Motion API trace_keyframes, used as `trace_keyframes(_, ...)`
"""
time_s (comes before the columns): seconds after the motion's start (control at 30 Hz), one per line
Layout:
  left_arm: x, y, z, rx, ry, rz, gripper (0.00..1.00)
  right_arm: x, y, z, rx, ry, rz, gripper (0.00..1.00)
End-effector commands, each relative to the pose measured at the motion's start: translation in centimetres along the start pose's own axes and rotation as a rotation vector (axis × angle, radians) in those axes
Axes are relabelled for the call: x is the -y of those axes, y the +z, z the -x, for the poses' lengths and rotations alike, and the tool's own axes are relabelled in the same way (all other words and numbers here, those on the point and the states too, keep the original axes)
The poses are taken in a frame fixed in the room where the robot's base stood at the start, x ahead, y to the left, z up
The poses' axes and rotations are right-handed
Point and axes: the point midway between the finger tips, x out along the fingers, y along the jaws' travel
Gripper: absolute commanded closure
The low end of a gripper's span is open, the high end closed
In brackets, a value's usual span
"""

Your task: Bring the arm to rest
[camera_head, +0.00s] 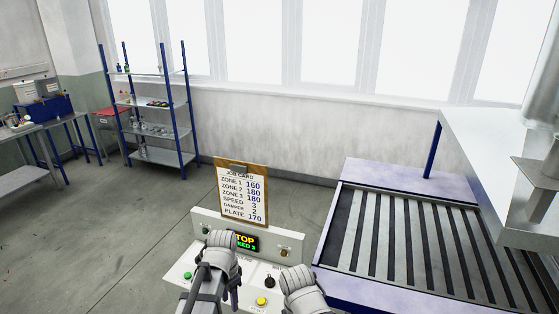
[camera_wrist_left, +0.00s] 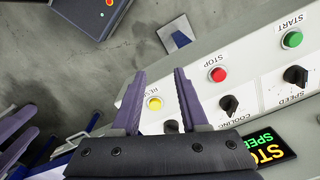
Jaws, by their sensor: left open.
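My left gripper (camera_head: 193,300) is over the sloped front of the white control panel (camera_head: 289,241), below my grey left wrist. In the left wrist view its two purple-grey fingers (camera_wrist_left: 158,85) are apart with nothing between them. The display (camera_head: 246,242) reads STOP and SPEED 3, partly hidden by my left wrist.
A job card (camera_head: 242,192) on a clipboard stands behind the panel. A slatted conveyor bed (camera_head: 415,240) lies to the right, under a pale overhanging machine part (camera_head: 500,165). A blue-post shelf (camera_head: 150,105) stands at the back left.

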Motion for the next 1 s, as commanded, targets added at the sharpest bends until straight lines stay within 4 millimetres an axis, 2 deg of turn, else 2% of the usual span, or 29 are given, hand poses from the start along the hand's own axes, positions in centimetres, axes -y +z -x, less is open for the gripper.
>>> trace_keyframes(0.03, -1.0, 0.1, -1.0, 0.004, -0.002, 0.015, 0.56, 0.1, 0.0, -1.0, 0.000, 0.000, 0.001, 0.50)
trace_keyframes(0.27, -5.8, 0.5, -4.4, 0.028, -0.016, 0.149, 0.56, 0.4, -0.2, -4.5, 0.000, 0.001, 0.004, 0.50)
trace_keyframes(0.5, -11.8, 1.6, -8.9, 0.052, -0.048, 0.336, 0.56, 0.8, -0.5, -9.0, 0.000, 0.002, 0.008, 0.50)
trace_keyframes(0.6, -13.3, 2.1, -9.8, 0.057, -0.061, 0.399, 0.56, 0.9, -0.6, -9.9, -0.001, 0.002, 0.010, 0.50)
trace_keyframes(0.73, -14.2, 2.3, -10.1, 0.060, -0.069, 0.439, 0.56, 0.9, -0.6, -10.2, -0.001, 0.002, 0.011, 0.50)
trace_keyframes(1.0, -14.2, 2.2, -10.0, 0.060, -0.069, 0.447, 0.56, 0.9, -0.6, -10.1, -0.001, 0.002, 0.011, 0.50)
